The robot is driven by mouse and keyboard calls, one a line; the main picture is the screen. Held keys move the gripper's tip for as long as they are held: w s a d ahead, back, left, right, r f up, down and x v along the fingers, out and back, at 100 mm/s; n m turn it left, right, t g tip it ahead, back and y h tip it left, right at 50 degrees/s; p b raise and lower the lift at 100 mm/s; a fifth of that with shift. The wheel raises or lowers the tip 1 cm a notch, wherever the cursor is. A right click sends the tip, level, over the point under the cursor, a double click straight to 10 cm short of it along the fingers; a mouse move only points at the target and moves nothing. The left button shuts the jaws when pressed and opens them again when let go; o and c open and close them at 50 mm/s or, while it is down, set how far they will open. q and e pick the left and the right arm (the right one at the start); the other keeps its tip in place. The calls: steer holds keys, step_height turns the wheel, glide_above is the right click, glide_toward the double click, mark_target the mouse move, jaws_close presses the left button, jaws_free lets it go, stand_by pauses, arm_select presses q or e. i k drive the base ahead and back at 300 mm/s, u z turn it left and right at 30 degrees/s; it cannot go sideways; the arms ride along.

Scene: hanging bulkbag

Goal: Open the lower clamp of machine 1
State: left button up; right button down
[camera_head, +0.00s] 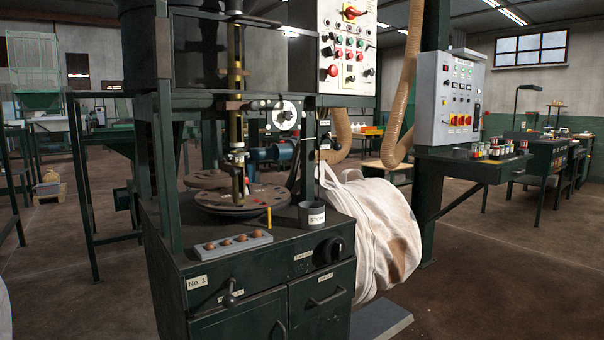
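Machine 1 (240,300) is a dark green cabinet with a "No. 1" label (197,282) on its front left. A vertical brass-coloured spindle (236,110) stands over a round plate (243,198) on top. Neither gripper shows.
A white bulk bag (378,235) hangs right of the machine, close to its side. A control panel (339,45) is above it, and a grey control box (449,98) is further right. A grey cup (312,214) stands on the cabinet top. Brown floor is free at the right.

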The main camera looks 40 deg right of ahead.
mark_target(233, 171)
steer(key=z, duration=1.7)
steer(key=i, duration=1.05)
steer(key=u, duration=0.95)
